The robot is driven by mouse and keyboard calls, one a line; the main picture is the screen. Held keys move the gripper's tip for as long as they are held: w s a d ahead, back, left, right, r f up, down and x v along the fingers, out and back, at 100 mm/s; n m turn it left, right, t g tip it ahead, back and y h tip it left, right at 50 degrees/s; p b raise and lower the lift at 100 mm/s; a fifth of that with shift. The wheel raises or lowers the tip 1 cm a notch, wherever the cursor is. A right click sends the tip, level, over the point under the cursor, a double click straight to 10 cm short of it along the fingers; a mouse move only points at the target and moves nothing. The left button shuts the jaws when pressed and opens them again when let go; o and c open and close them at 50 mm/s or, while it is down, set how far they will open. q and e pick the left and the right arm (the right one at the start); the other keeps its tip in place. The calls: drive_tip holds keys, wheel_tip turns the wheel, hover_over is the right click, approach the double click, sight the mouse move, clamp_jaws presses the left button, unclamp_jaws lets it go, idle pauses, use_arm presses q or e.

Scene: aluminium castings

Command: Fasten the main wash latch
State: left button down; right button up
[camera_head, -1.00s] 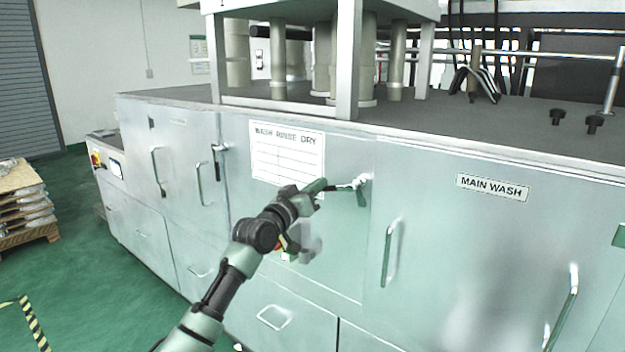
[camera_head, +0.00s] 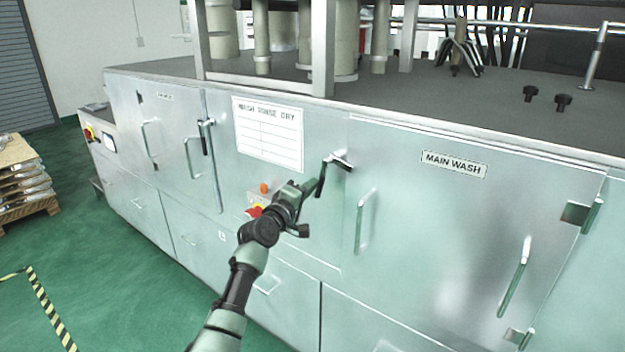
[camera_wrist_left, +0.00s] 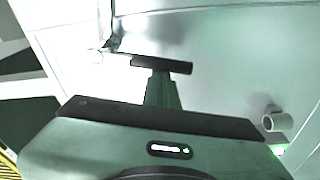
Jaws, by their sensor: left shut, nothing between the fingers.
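The main wash latch (camera_head: 340,161) is on the cabinet front at the left edge of the MAIN WASH door (camera_head: 440,210). Its dark handle (camera_head: 332,187) hangs roughly down, and a short bar reaches right to the door seam. My left gripper (camera_head: 316,185) is shut and empty, with its tip just left of the handle. In the left wrist view the dark latch grip (camera_wrist_left: 175,66) lies across the tip of my left gripper (camera_wrist_left: 160,78). They look touching or very close. Whether the latch bar is fully seated is too small to tell. My right gripper is out of view.
A door pull (camera_head: 364,222) stands out to the right of the latch. A similar latch (camera_head: 205,137) sits further left.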

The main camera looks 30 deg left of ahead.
use_arm(q)
drive_tip(key=shift+d+f+n+p, duration=0.2)
drive_tip(key=shift+d+f, duration=0.1)
drive_tip(key=shift+d, duration=0.2)
drive_tip(key=shift+d+f+n+p, duration=0.1)
drive_tip(key=shift+d+f+p, duration=0.15)
drive_tip(key=shift+d, duration=0.25)
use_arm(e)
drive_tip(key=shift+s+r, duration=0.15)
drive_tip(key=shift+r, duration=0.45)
use_arm(q)
drive_tip(key=shift+f, duration=0.1)
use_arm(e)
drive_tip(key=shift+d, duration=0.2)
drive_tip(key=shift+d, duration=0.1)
